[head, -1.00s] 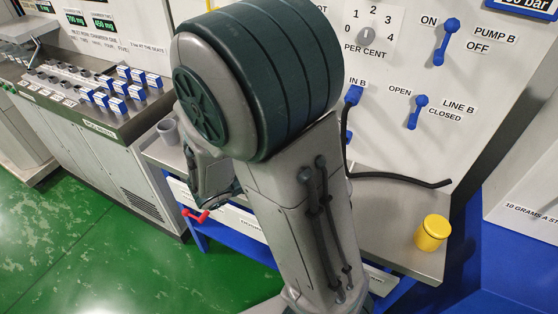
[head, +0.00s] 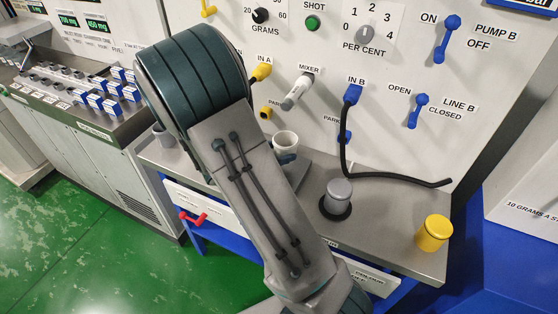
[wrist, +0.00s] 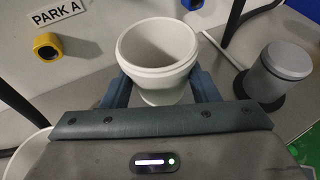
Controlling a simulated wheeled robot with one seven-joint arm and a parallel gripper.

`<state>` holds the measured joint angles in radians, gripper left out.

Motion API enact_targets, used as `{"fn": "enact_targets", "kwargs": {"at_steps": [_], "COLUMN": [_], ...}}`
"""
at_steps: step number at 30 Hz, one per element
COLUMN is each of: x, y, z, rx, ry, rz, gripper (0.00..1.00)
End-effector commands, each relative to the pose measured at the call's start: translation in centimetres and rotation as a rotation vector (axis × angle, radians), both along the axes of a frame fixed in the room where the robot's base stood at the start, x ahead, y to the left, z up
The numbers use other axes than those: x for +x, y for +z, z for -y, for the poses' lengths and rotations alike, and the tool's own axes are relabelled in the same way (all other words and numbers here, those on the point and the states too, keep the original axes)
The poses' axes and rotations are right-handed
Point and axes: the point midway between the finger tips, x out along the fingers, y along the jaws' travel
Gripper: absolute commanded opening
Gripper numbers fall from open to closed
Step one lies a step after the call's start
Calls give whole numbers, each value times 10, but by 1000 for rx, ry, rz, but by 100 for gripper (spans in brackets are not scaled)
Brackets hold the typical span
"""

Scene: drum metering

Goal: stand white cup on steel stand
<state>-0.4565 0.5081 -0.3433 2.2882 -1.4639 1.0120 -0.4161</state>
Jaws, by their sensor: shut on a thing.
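The white cup (head: 285,140) is upright beside my forearm in the head view. The same cup (wrist: 157,60) is in the middle of the wrist view, open at the top and apparently empty. My gripper (wrist: 163,88) is shut on it, with one blue-grey finger on each side. A grey slab-like edge (head: 298,172) shows just below the cup in the head view; it may be the steel stand, partly hidden by my arm. I cannot tell whether the cup touches it.
A grey lidded jar (head: 339,193) on a black ring stands right of the cup, with a yellow lidded jar (head: 434,232) farther right. A black hose (head: 385,176) runs along the panel. A grey cup (head: 163,132) is at left. A white rim (wrist: 28,155) shows at the wrist view's lower left.

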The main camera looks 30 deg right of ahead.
Motion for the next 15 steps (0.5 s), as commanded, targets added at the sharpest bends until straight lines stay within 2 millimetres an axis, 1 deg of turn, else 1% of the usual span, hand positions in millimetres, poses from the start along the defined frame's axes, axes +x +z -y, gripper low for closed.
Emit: {"fn": "enact_targets", "kwargs": {"at_steps": [5,12,15], "x": [5,4,5], "y": [-9,-37,-42], "z": [2,2,2], "rx": [0,-1,0], "ry": [1,0,0], "rz": [-2,-3,-1], "gripper": [28,28,28]}}
